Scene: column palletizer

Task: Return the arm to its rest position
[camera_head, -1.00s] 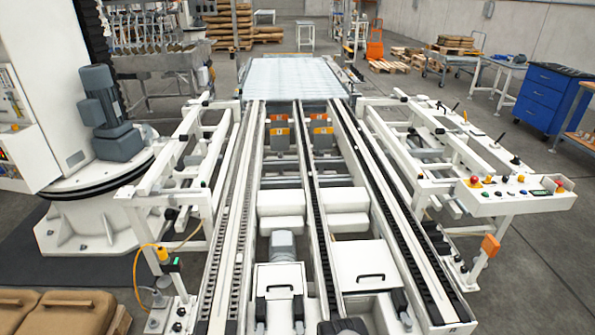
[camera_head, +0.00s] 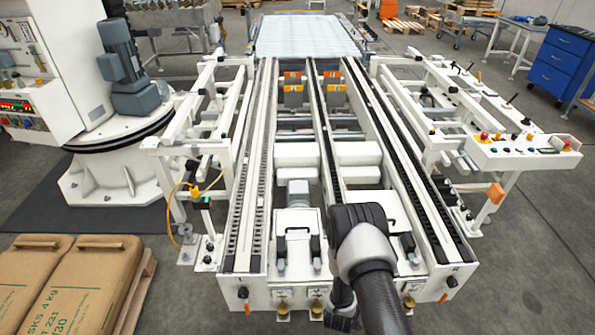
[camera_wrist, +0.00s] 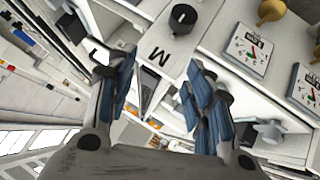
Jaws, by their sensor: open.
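My gripper (camera_wrist: 160,92) shows in the wrist view with its two blue-padded fingers spread apart, one on each side, and nothing between them. Beyond the fingers is the white front of the conveyor machine, with a black knob (camera_wrist: 183,17) and an "M" label. In the head view my arm rises from the bottom edge, right of centre, in front of the conveyor. A dark part beside it at the bottom may be the wrist; I cannot make out the fingers there.
The white conveyor frame (camera_head: 253,262) with chain tracks fills the middle. Brown sacks (camera_head: 76,285) lie on a pallet at lower left. A control panel (camera_head: 520,158) with buttons stands at right, and a blue cabinet (camera_head: 556,68) behind it. Grey floor is open at lower right.

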